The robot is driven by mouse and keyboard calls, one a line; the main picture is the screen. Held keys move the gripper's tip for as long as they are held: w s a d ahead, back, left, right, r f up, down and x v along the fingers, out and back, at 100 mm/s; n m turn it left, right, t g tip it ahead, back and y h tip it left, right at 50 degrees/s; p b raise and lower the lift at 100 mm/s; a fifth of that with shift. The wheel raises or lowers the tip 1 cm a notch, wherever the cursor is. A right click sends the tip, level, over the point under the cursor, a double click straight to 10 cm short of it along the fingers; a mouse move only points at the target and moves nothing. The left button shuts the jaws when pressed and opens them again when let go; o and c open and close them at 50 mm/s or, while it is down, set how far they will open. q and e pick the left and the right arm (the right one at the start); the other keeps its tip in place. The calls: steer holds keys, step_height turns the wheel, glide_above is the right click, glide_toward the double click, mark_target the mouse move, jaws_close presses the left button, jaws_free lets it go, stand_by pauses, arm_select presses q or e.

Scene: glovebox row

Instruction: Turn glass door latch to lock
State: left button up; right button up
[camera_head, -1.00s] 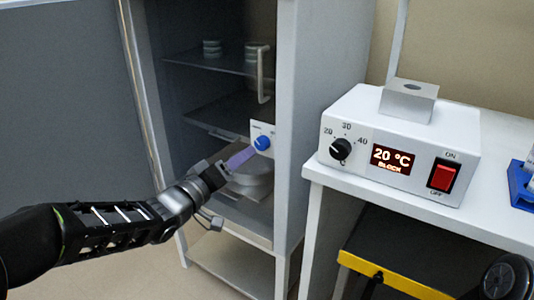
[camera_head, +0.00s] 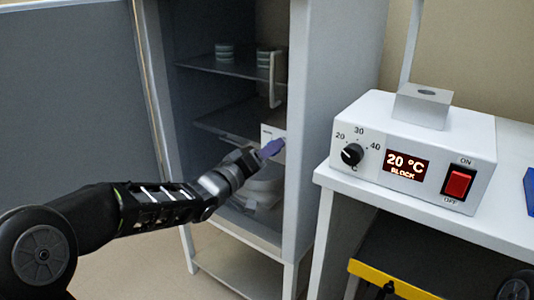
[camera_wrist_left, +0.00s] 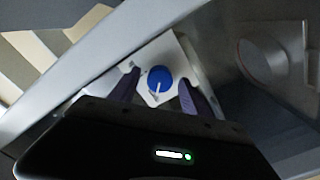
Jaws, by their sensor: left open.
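The latch is a blue round knob (camera_wrist_left: 160,79) with a pale pointer mark, set on a white plate (camera_wrist_left: 172,58) in the left wrist view. In the head view the white plate (camera_head: 267,132) shows on the glass-fronted cabinet, and my gripper hides the knob. My left gripper (camera_head: 271,149) has purple fingers and is at the plate. In the left wrist view the left gripper (camera_wrist_left: 160,86) is open, with one finger on each side of the knob. I cannot tell whether the fingers touch it. My right gripper is not in view.
The cabinet (camera_head: 335,110) has a vertical handle (camera_head: 274,80) above the latch and shelves with stacked dishes (camera_head: 224,52) inside. To the right, a white table (camera_head: 420,205) carries a heater block unit (camera_head: 411,160). A yellow-edged dark object (camera_head: 420,270) is below it.

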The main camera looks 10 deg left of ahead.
arm_select(q)
steer(key=shift+c, duration=0.3)
jaws_close()
steer(key=shift+m, duration=0.4)
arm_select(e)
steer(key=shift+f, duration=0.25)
arm_select(q)
steer(key=shift+m+b, duration=4.35)
steer(key=shift+m, duration=4.25)
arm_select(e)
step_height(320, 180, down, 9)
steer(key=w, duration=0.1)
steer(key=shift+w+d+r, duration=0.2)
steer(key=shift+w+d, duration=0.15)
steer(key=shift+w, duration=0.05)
